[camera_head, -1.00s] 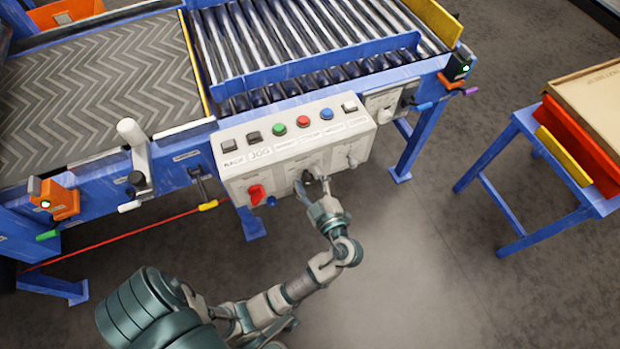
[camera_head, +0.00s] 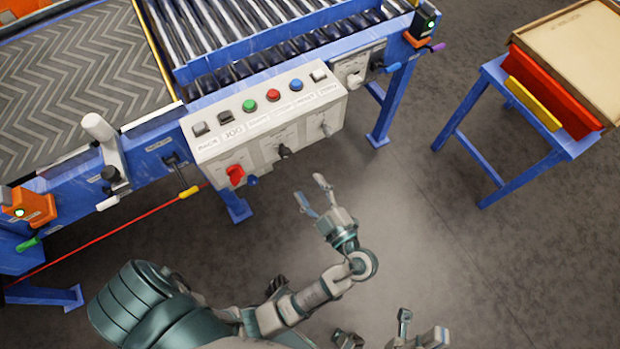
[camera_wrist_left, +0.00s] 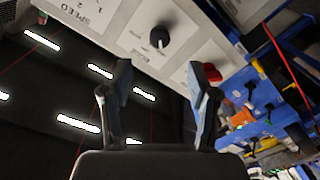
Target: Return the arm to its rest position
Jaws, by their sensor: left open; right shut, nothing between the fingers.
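My left gripper (camera_head: 312,190) is open and empty, in front of and below the white control panel (camera_head: 262,157). Clear floor shows between its fingers and the panel. In the left wrist view, the two fingers of my left gripper (camera_wrist_left: 160,85) stand wide apart with nothing between them. The black knob (camera_wrist_left: 160,37) and the red switch (camera_wrist_left: 209,72) on the panel lie beyond them. The black knob also shows in the head view (camera_head: 283,151). My right gripper (camera_head: 405,320) is only partly in view at the bottom edge, shut, with nothing seen in it.
The panel's top has several push buttons, including a green button (camera_head: 249,105) and a red button (camera_head: 273,95). It is fixed to the blue conveyor frame (camera_head: 150,150). The floor between is clear.

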